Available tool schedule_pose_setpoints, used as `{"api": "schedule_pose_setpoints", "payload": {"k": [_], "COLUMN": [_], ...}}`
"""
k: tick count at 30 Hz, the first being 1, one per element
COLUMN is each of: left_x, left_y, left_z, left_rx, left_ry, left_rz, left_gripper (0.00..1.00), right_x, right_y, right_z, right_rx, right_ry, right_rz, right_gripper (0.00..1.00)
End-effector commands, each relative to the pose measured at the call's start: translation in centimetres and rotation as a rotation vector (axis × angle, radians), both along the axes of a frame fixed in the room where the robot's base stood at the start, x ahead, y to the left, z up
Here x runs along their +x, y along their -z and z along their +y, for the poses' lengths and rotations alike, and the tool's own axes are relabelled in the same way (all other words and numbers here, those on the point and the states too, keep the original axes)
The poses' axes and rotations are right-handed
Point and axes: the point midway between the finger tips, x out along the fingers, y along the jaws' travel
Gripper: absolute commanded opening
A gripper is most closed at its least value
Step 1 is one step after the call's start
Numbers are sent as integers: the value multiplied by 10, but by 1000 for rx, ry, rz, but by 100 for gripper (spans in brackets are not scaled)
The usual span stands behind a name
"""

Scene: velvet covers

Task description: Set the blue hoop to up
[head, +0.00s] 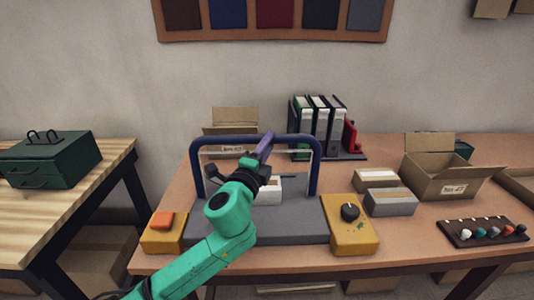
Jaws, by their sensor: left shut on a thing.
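The blue hoop (316,178) is a dark blue arch with two legs and a top bar. It stands raised over the grey base (300,222) on the table. My left gripper (266,144) reaches up from the front on its green arm and is shut on the middle of the hoop's top bar, hiding that part. My right gripper is not in view.
A yellow box with an orange button (161,220) and a yellow box with a black knob (349,212) flank the base. A white box (268,191) sits behind my gripper. Binders (320,125), cartons (440,178) and a peg rack (483,231) stand further right.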

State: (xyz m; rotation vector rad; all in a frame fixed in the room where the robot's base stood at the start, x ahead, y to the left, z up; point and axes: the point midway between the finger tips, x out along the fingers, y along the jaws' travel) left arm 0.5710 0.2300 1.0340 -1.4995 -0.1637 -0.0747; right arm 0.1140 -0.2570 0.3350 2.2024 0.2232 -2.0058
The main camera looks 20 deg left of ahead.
Motion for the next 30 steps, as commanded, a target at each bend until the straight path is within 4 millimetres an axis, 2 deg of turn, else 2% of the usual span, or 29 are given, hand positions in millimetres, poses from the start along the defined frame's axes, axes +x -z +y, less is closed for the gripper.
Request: {"api": "schedule_pose_setpoints", "payload": {"k": [13, 14, 15, 16, 26, 30], "left_x": [-2, -2, -2, -2, -3, -17], "left_y": [0, 0, 0, 0, 1, 6], "left_z": [-1, -1, -1, -1, -1, -2], "left_rx": [6, 6, 6, 6, 6, 7], "left_ry": [0, 0, 0, 0, 0, 2], "left_rz": [-11, -11, -11, -11, -10, -9], "left_gripper": [0, 36, 51, 62, 62, 62], "right_x": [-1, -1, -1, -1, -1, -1], "right_y": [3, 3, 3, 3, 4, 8], "right_z": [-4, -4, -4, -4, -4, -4], "right_rx": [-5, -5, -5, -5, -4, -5], "right_ry": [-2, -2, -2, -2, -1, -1], "right_rz": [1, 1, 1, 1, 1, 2], "right_gripper": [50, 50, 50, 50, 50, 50]}}
